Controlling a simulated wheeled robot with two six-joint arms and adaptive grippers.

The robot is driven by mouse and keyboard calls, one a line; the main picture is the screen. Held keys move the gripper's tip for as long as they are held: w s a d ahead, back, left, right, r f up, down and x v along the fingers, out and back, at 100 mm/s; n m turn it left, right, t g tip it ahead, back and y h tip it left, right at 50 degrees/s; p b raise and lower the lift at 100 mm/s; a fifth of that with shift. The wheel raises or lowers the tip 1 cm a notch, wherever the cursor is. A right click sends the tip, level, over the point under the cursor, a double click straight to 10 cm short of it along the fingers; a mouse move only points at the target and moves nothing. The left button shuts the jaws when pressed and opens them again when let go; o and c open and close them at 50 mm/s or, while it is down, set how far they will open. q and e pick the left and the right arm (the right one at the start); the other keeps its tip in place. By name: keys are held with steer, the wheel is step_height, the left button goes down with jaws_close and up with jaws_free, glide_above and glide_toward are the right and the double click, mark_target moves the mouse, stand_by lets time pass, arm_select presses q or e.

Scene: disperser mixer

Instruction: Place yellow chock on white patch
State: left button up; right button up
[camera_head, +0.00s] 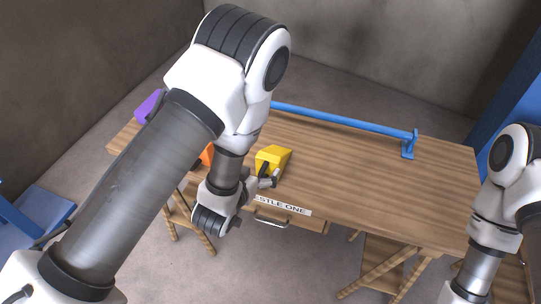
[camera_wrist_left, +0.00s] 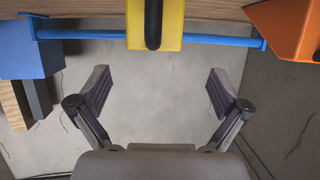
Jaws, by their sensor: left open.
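The yellow chock (camera_head: 273,157) sits on the wooden table near its front edge, left of the middle. In the left wrist view the yellow chock (camera_wrist_left: 170,28) shows at the top centre, with a dark rounded strip down its face. My left gripper (camera_head: 270,182) is at the table's front edge, just in front of the chock. In its wrist view the gripper (camera_wrist_left: 160,90) is open, with nothing between the fingers and the chock beyond them. I cannot make out a white patch on the tabletop; my left arm hides part of the table. My right gripper is out of view.
An orange block (camera_head: 207,154) is partly hidden behind my left arm, and a purple block (camera_head: 147,106) stands at the left end. A blue rail (camera_head: 340,115) runs along the back. A white label (camera_head: 284,206) and drawer handle (camera_head: 271,222) are in front. The right tabletop is clear.

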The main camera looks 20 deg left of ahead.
mark_target(267, 158)
arm_select(q)
steer(key=shift+w+d+f, duration=0.15)
steer(key=shift+w+d, duration=0.2)
steer(key=shift+w, duration=0.3)
steer(key=shift+w+d+f, duration=0.1)
steer(key=shift+w+d, duration=0.2)
steer(key=shift+w, duration=0.3)
steer(key=x, duration=0.1)
steer(key=p+x, duration=0.1)
steer(key=x, duration=0.1)
steer(key=p+x, duration=0.1)
steer(key=x, duration=0.1)
steer(key=shift+a+f, duration=0.25)
steer(key=shift+w+d+f, duration=0.15)
steer(key=shift+w+f, duration=0.05)
steer(key=c, duration=1.7)
steer(key=shift+r, duration=0.1)
steer(key=shift+c, duration=0.5)
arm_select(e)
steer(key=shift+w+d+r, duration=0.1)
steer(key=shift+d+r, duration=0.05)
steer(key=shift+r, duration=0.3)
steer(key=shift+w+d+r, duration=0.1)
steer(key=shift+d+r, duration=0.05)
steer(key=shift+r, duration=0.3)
arm_select(q)
steer(key=shift+r, duration=0.1)
